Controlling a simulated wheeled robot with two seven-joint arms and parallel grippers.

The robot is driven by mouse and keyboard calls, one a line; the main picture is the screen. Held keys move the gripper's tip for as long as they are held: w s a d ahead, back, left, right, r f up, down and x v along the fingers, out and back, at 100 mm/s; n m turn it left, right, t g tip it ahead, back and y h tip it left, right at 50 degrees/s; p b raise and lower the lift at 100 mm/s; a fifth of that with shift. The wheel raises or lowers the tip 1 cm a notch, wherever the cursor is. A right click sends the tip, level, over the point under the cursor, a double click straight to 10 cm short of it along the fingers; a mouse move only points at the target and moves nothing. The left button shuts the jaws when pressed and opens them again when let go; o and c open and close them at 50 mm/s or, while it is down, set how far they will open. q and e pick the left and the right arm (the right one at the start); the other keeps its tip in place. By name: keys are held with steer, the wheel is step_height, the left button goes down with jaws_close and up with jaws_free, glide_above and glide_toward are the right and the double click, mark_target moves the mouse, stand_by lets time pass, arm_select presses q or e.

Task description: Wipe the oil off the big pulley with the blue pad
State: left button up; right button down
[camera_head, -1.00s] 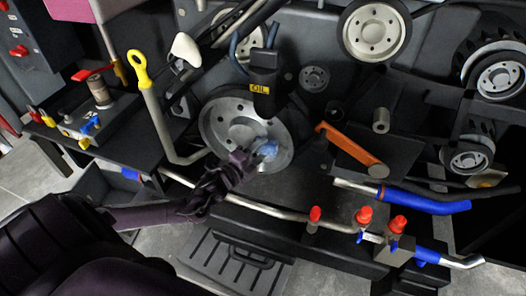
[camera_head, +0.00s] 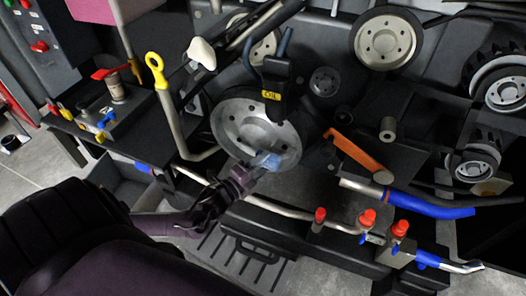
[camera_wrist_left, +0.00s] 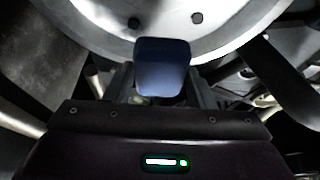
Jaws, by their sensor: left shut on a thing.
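The big pulley (camera_head: 240,118) is a grey metal disc with several holes, left of centre in the head view. Its lower part fills the top of the left wrist view (camera_wrist_left: 235,30). My left gripper (camera_head: 255,168) is shut on the blue pad (camera_head: 268,160), at the pulley's lower right rim. In the left wrist view the pad (camera_wrist_left: 162,68) overlaps the pulley's rim; I cannot tell whether it touches. I cannot make out clear oil marks on the pulley face. My right gripper is not in view.
A black oil filler with a yellow label (camera_head: 271,95) hangs over the pulley's upper right. A yellow-ringed dipstick (camera_head: 156,68) stands left. An orange lever (camera_head: 355,150) lies right. Red-capped valves (camera_head: 367,217) and a metal pipe (camera_head: 285,212) run below.

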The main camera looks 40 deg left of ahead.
arm_select(q)
steer(key=shift+s+d+p, duration=0.15)
steer(key=shift+s+p, duration=0.25)
steer(key=shift+s, duration=0.15)
steer(key=shift+s+d+p, duration=0.2)
steer(key=shift+s+p, duration=0.2)
steer(key=shift+s, duration=0.5)
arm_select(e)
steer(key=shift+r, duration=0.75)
